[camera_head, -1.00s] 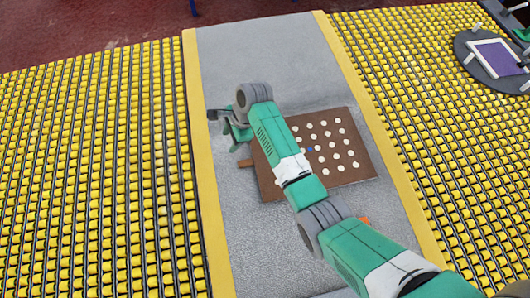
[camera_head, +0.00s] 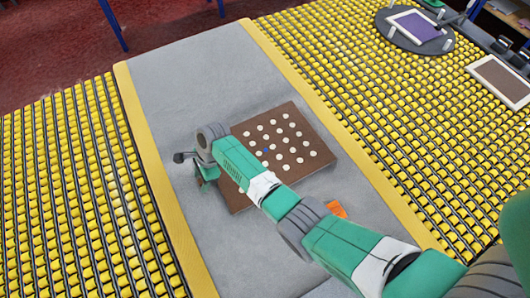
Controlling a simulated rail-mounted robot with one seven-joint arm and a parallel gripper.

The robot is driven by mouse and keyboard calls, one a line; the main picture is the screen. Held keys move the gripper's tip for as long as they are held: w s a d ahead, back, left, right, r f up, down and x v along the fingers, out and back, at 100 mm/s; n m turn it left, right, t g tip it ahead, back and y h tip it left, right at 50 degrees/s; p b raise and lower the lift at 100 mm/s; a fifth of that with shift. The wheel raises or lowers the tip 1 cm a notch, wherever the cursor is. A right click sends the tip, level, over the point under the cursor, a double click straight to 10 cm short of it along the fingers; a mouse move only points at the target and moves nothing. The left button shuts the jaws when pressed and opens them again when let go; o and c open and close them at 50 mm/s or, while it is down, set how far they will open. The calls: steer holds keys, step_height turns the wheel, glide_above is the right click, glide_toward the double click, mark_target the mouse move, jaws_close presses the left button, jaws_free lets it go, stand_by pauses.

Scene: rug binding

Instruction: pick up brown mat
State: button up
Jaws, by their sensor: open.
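A brown mat with a pale border (camera_head: 503,81) lies on the yellow roller surface at the far right, beside the round stand. A larger brown board with rows of white dots (camera_head: 316,145) lies on the grey strip in the middle. My gripper (camera_head: 190,168) is at the left side of this board, far from the bordered mat. It is open, and I see nothing in it. My own arm hides part of the board and part of the gripper; the fingertips are small and hard to make out.
A purple mat with a white border (camera_head: 416,25) lies on a dark round stand (camera_head: 385,28) at the upper right. Yellow rollers (camera_head: 75,190) flank the grey strip (camera_head: 190,75). A small orange piece (camera_head: 337,209) lies beside my arm. Dark objects stand at the right edge.

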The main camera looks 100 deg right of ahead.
jaws_close()
steer(key=shift+r, duration=0.1)
